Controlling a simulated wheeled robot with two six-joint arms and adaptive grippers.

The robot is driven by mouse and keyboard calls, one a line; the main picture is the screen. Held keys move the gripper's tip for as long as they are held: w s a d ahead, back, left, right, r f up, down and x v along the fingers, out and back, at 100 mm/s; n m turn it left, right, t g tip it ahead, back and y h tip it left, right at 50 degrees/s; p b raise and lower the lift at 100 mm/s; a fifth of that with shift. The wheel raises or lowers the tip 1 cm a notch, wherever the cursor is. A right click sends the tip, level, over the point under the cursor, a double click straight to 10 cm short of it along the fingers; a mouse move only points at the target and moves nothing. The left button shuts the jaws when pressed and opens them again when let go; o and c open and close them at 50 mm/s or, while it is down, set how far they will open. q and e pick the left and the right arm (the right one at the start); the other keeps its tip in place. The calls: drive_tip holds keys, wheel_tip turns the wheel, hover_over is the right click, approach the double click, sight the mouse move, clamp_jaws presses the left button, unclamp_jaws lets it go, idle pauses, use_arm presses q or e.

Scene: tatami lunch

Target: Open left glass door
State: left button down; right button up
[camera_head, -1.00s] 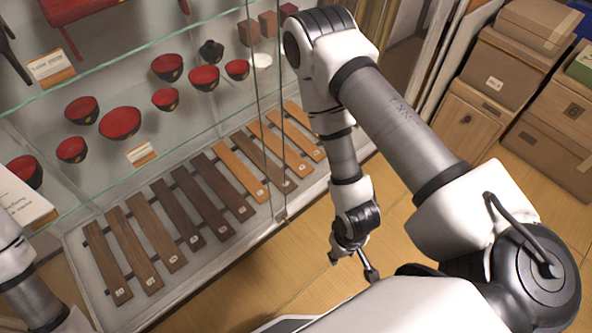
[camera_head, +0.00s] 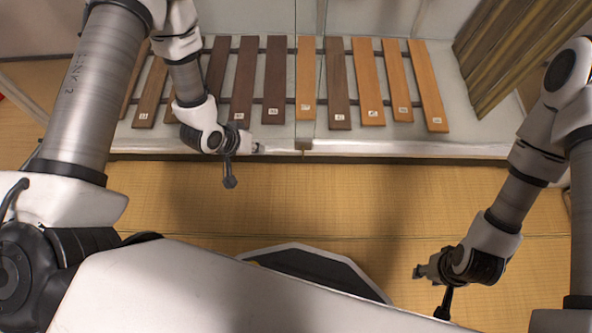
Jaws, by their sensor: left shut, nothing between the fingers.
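A glass-fronted display case spans the back, and its left glass door (camera_head: 268,20) covers the left half. The door appears closed, with upright glass edges near the middle of the case and a small metal fitting (camera_head: 305,145) at their foot. My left gripper (camera_head: 240,166) is shut and empty, in front of the left door's lower part, left of the fitting. I cannot tell whether it touches the glass. My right gripper (camera_head: 432,288) is low at the right, over the floor and away from the case. Its finger opening is unclear.
Inside the case, a rack of wooden slats (camera_head: 273,80) with small number labels lies behind the glass. A pale sill (camera_head: 400,148) runs along its front. Tatami floor (camera_head: 330,200) lies clear before it. Brown upright boards (camera_head: 515,55) stand at the right.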

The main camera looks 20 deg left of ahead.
use_arm(q)
drive_tip(key=w+d+f+b, duration=0.3)
drive_tip(key=w+f+b, duration=0.1)
drive_tip(key=f+b, duration=0.1)
drive_tip(key=w+d+f+t+b, duration=0.1)
drive_tip(key=w+d+f+b, duration=0.3)
drive_tip(key=f, duration=0.3)
drive_tip(key=shift+w+d+f+h+b, duration=0.2)
drive_tip(key=shift+w+f+h+b, duration=0.15)
drive_tip(key=shift+w+b, duration=0.4)
use_arm(e)
wheel_tip(320, 180, down, 14)
use_arm(q)
drive_tip(key=shift+s, duration=0.15)
use_arm(e)
drive_tip(key=shift+w, duration=0.1)
